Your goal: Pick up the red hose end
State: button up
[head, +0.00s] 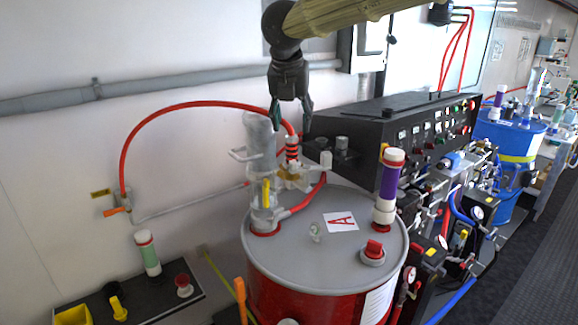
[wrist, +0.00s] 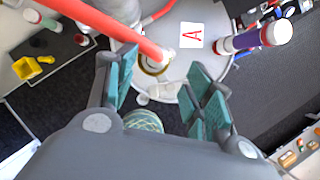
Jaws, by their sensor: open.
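The red hose (head: 195,104) arcs from a wall fitting over to the drum top. Its end, a red-and-black banded piece (head: 292,150), points down at a brass fitting (head: 293,175). My gripper (head: 291,124) is open, pointing down just above the banded piece, with a finger to each side of the hose's line. In the wrist view, the hose (wrist: 105,25) runs in from the upper left towards the space between the open fingers of my gripper (wrist: 160,72). The banded piece cannot be made out clearly there. I cannot tell whether a finger touches the hose.
The hose end is above a red drum (head: 305,306) with a grey lid. A clear cylinder (head: 260,150) stands close left of it. A purple-banded cylinder (head: 389,185) and a black control box (head: 400,130) are to the right. A dark tray (head: 150,300) is at lower left.

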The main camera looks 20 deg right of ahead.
aim_at(292, 136)
jog(key=p+x, duration=0.1)
jog(key=x, duration=0.3)
jog(key=shift+w+a+f+p, duration=0.1)
jog(key=shift+w+f+p, duration=0.2)
jog(key=shift+f, duration=0.05)
jog(key=shift+w+f+p, duration=0.15)
jog(key=shift+f+p, duration=0.25)
jog(key=shift+f, duration=0.05)
jog(key=p+x, duration=0.2)
jog(key=x, duration=0.2)
jog(key=shift+w, duration=0.15)
jog(key=shift+d+f, duration=0.25)
jog(key=shift+f, duration=0.05)
jog(key=shift+w, duration=0.1)
grip_shut()
